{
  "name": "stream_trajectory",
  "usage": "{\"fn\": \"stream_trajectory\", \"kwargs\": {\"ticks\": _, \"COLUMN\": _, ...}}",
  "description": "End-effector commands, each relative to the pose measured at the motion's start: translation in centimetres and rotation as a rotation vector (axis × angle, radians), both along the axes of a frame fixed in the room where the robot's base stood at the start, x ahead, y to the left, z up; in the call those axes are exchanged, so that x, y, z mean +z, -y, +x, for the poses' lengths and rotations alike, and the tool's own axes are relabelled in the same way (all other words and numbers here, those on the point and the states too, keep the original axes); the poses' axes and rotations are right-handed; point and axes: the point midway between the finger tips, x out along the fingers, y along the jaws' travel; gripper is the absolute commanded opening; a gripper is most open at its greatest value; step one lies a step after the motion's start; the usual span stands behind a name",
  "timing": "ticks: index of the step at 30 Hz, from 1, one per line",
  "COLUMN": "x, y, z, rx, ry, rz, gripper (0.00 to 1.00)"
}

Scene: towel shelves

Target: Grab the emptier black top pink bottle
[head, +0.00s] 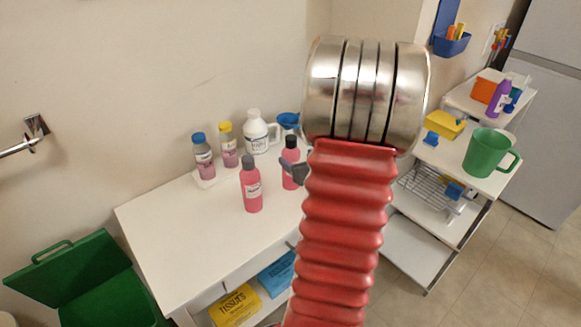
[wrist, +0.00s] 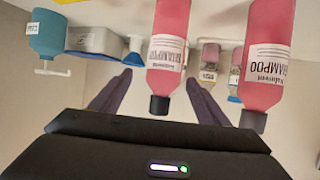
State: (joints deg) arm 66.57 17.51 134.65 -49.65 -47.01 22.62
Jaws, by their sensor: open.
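Two pink bottles with black tops stand upright on the white table. The left one (head: 252,190) is nearer the front and the right one (head: 290,163) stands a little behind it. My gripper (head: 295,172) is beside the right bottle, mostly hidden behind my arm. The wrist view is upside down. My open, empty gripper (wrist: 158,77) has the right bottle (wrist: 168,45) ahead, roughly between its fingers. The left bottle (wrist: 268,50) is outside the right-hand finger in that picture. Both look pink throughout; I cannot tell which is emptier.
Behind the pink bottles stand a blue-capped bottle (head: 203,158), a yellow-capped bottle (head: 228,147), a white jug (head: 256,135) and a blue funnel (head: 289,120). A cart with a green mug (head: 486,153) is at right. A green bin (head: 85,275) is at lower left. The table's front left is clear.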

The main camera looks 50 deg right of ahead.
Motion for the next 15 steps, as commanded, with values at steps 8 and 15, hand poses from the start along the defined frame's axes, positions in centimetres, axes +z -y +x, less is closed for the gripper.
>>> {"fn": "stream_trajectory", "kwargs": {"ticks": 8, "x": -1.3, "y": 1.3, "z": 2.7, "rx": 0.003, "ry": -0.001, "rz": 0.002, "gripper": 0.69}}
{"fn": "stream_trajectory", "kwargs": {"ticks": 15, "x": -1.4, "y": 1.5, "z": 3.1, "rx": 0.002, "ry": -0.001, "rz": 0.0, "gripper": 0.69}}
